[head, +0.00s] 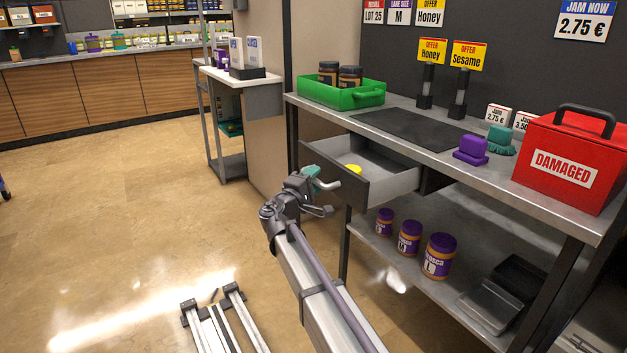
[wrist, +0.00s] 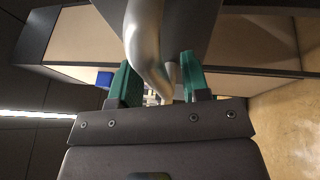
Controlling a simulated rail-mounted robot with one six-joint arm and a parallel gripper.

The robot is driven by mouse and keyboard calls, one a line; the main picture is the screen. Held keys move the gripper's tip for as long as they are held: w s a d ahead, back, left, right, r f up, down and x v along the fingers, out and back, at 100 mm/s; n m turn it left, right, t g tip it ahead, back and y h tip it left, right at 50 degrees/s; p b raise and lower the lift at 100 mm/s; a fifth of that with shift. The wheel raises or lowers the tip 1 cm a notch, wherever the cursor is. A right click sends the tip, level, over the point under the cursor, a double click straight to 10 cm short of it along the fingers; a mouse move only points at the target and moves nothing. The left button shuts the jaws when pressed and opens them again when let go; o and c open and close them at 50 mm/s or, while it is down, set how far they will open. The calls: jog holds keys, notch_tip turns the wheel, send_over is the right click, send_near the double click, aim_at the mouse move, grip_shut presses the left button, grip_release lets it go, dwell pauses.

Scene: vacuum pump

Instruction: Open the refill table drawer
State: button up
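The refill table drawer (head: 376,188) is pulled well out from under the grey table top (head: 430,128), its inside showing. Its curved metal handle (head: 327,184) sticks out from the dark front panel. My gripper (head: 314,179), with teal fingers, is at this handle, in front of the drawer. In the wrist view, the handle (wrist: 146,45) passes between the two teal fingers of my gripper (wrist: 156,78). The fingers stand apart, with gaps beside the handle, so the gripper looks open around it. Part of the handle is hidden by the gripper in the head view.
A yellow item (head: 353,169) lies in the drawer. A green crate (head: 341,94) with dark jars, a purple brush (head: 470,150) and a red DAMAGED box (head: 567,163) stand on the table. Jars (head: 409,238) stand on the lower shelf. The floor at left is mostly clear.

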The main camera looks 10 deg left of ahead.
jog(key=shift+s+a, duration=0.1)
jog(key=b+v, duration=0.2)
jog(key=v, duration=0.8)
jog(key=shift+s, duration=0.3)
jog(key=shift+a, duration=0.15)
jog(key=s+d+f+m+g+y, duration=0.2)
jog(key=s+d+f+m+g, duration=0.2)
jog(key=s+d+f+g, duration=0.45)
jog(key=s+d+f+m+g+y, duration=0.1)
jog(key=s+d+f+m+g, duration=0.4)
jog(key=d+f, duration=0.5)
jog(key=s+d+f+m+g+y, duration=0.1)
jog(key=s+d+m+g+y, duration=0.15)
jog(key=s+d, duration=0.4)
jog(key=s+d+m+g+y, duration=0.2)
jog(key=s+d+y, duration=0.15)
jog(key=d, duration=0.65)
notch_tip(320, 180, up, 38)
jog(key=p, duration=3.8)
jog(key=shift+a+f+p, duration=0.2)
jog(key=shift+a+p, duration=0.1)
